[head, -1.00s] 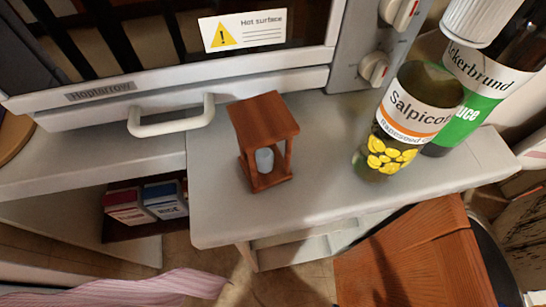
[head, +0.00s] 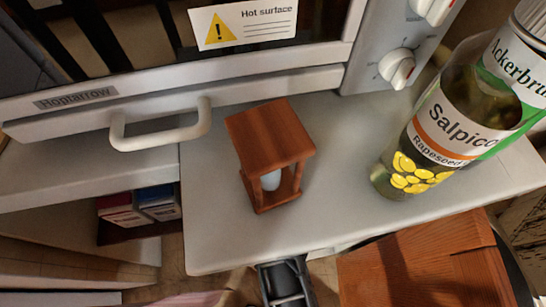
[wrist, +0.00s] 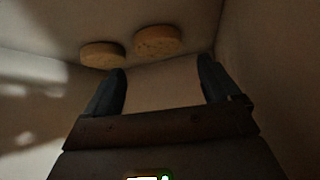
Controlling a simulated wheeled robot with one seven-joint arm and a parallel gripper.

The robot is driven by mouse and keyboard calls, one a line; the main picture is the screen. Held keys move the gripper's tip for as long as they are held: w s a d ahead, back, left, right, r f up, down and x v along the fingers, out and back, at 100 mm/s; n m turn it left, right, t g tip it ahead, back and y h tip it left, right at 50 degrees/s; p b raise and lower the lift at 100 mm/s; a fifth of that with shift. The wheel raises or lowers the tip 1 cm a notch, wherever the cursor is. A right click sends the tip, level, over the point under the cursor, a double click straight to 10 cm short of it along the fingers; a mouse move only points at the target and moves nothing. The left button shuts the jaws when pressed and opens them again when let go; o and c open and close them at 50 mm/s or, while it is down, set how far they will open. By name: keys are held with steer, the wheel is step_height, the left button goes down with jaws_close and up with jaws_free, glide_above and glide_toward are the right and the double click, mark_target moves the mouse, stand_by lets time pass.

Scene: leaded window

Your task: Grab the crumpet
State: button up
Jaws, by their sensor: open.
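Two round, flat, pale brown pieces that look like crumpets show at the top of the wrist view, a left crumpet (wrist: 102,54) and a right crumpet (wrist: 158,40). They lie close together on a pale surface in a dim, walled space. My gripper (wrist: 162,67) is open, with its two dark fingers spread and nothing between them. The crumpets show beyond the fingertips, apart from them; the right one appears between the finger lines, the left one near the left fingertip. No crumpet shows in the head view.
Pale walls enclose the space, one close on the right (wrist: 270,70). An oven (head: 150,70) stands behind. A wooden stool (head: 420,270) is at lower right.

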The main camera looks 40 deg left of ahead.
steer(key=b+x, duration=0.1)
steer(key=x, duration=0.6)
steer(key=shift+w+d, duration=0.1)
steer(key=shift+r, duration=0.1)
steer(key=c, duration=0.8)
steer(key=shift+c, duration=0.2)
